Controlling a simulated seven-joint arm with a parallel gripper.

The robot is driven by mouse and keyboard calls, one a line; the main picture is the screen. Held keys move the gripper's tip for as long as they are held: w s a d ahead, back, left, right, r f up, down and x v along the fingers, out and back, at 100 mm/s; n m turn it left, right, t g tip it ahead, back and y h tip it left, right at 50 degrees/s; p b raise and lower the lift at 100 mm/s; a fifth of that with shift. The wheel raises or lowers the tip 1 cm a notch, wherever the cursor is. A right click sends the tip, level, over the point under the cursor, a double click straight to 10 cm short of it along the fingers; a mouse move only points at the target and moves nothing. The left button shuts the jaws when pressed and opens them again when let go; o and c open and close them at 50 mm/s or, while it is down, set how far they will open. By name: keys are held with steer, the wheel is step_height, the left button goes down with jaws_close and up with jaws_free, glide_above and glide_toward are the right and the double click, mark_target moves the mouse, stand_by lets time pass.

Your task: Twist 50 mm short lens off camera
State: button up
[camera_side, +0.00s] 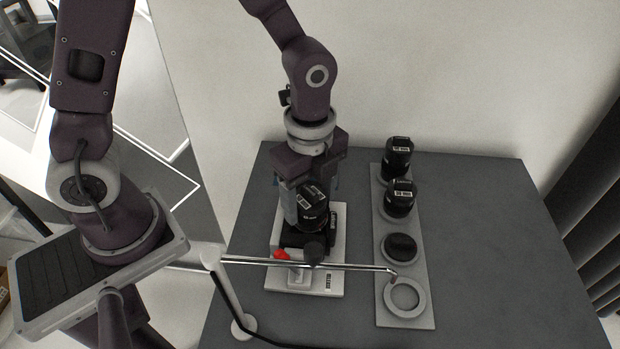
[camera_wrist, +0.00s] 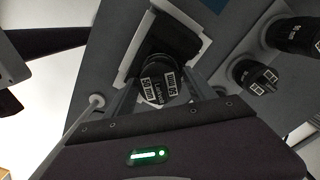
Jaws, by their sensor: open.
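The 50 mm short lens (camera_side: 313,212) is black with a white label. It stands upright on the black camera (camera_side: 303,242), which sits on a white base plate (camera_side: 335,283). The lens also shows in the wrist view (camera_wrist: 163,82), with its "50 mm" label facing me. My gripper (camera_side: 303,198) points down at the lens and is open. In the wrist view its fingers (camera_wrist: 164,92) lie on either side of the lens. I cannot tell whether either finger touches it. The far finger is partly hidden by the lens in the side view.
A grey rack (camera_side: 429,285) stands to the right with two upright lenses (camera_side: 398,158) (camera_side: 401,199), a low black cap-like piece (camera_side: 400,247) and an empty ring seat (camera_side: 404,297). A thin metal rod (camera_side: 345,267) crosses in front of the camera. A red knob (camera_side: 282,255) is near the base plate.

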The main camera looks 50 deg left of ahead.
steer(key=shift+f, duration=0.6)
jaws_close()
steer(key=n, duration=0.3)
steer(key=shift+n, duration=0.3)
steer(key=n, duration=0.2)
steer(key=shift+n, duration=0.4)
steer(key=shift+n, duration=1)
